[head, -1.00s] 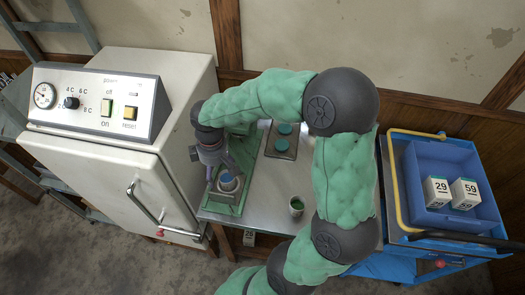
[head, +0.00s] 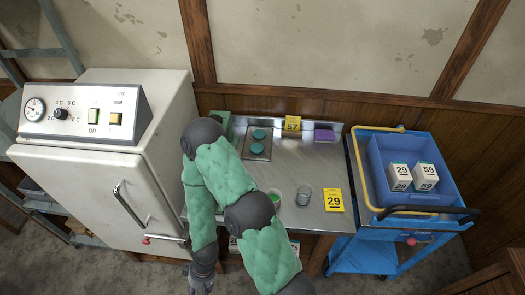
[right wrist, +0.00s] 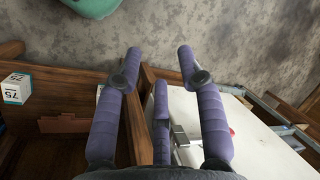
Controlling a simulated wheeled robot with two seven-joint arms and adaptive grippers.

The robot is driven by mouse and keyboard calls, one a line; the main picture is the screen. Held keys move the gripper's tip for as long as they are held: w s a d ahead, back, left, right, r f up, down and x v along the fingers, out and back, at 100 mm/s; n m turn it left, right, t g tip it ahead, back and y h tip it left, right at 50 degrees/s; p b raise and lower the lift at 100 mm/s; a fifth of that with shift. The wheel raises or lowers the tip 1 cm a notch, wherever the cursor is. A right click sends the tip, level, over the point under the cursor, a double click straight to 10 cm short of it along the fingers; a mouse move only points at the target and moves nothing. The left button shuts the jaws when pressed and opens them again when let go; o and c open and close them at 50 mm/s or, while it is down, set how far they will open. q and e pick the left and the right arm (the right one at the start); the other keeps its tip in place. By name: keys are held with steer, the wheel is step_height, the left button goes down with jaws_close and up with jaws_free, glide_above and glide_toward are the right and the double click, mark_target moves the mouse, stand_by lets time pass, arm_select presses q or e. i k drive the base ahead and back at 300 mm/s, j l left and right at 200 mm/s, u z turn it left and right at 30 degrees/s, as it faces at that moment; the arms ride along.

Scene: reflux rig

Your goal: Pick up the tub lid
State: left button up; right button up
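I cannot tell for certain which thing is the tub lid. Two round teal pieces, one at the back (head: 258,134) and one in front (head: 256,148), lie on a small dark tray on the steel table (head: 290,172). A small cup with green contents (head: 275,196) stands near the table's front edge, beside my arm. My right gripper (head: 200,284) hangs low in front of the white cabinet, below table height. In the right wrist view its fingers (right wrist: 160,62) are spread with nothing between them. My arm hides most of the green stand at the table's left. My left gripper is out of view.
A clear beaker (head: 303,196) and a yellow "29" card (head: 333,200) stand at the table's front. A yellow "57" box (head: 292,125) and a purple block (head: 324,135) are at the back. The white cabinet (head: 95,170) is left; a blue cart (head: 400,225) is right.

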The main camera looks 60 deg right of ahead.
mark_target(256, 149)
steer(key=z, duration=0.4)
steer(key=j+z, duration=0.1)
steer(key=z, duration=0.3)
steer(key=i+j+z, duration=0.1)
steer(key=z, duration=0.75)
steer(key=j+z, duration=0.15)
steer(key=z, duration=0.25)
